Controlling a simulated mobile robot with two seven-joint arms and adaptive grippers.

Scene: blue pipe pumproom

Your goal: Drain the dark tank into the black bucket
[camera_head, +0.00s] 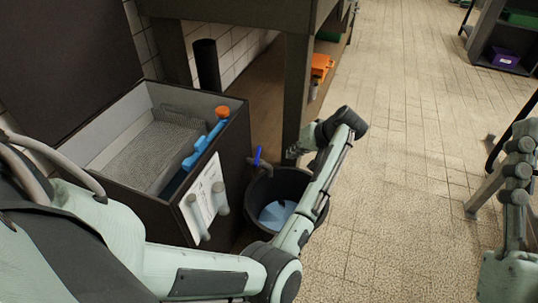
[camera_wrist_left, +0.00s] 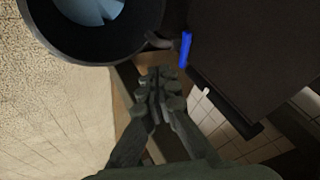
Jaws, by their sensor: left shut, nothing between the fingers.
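The dark tank (camera_head: 172,198) stands at the left with its top open; it also shows in the wrist view (camera_wrist_left: 250,50). On its side is a tap with a blue handle (camera_head: 257,156), which the wrist view also shows (camera_wrist_left: 185,48) beside a grey spout (camera_wrist_left: 158,41). The black bucket (camera_head: 316,207) stands on the floor against the tank under the tap, with light blue (camera_head: 277,215) inside. I cannot make out a stream. My left gripper (camera_head: 294,151) is shut and empty, just beyond the bucket and apart from the blue handle. My right gripper is out of view.
A blue tool with an orange end (camera_head: 206,145) lies along the tank's top edge. A white sheet (camera_head: 204,196) is on the tank's side. A dark bench (camera_head: 297,75) stands behind the bucket. Open tiled floor (camera_head: 405,110) lies to the right.

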